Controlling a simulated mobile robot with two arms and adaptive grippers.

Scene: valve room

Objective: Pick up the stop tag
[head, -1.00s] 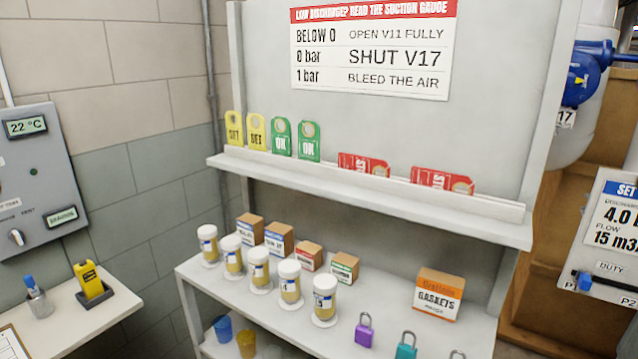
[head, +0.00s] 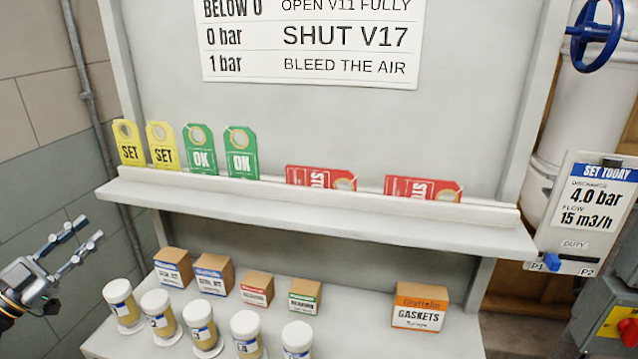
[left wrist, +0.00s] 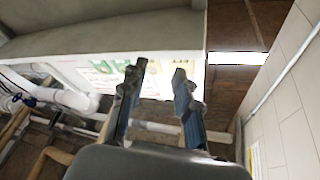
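Two red stop tags lie on their sides on the upper shelf (head: 330,238), behind its raised lip. One stop tag (head: 318,178) is right of the green tags, and the other stop tag (head: 420,188) is farther right. Their lower parts are hidden by the lip. My left gripper (head: 87,232) is at the left edge of the head view, left of the shelf and well away from the red tags. Its two fingers are apart with nothing between them; the left wrist view also shows the open gripper (left wrist: 162,72). My right gripper is not in view.
Two yellow SET tags (head: 146,144) and two green OK tags (head: 220,150) stand upright on the same shelf. Below are white-lidded jars (head: 200,325), small boxes and a gaskets box (head: 420,305). A blue valve wheel (head: 598,35) is at the right.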

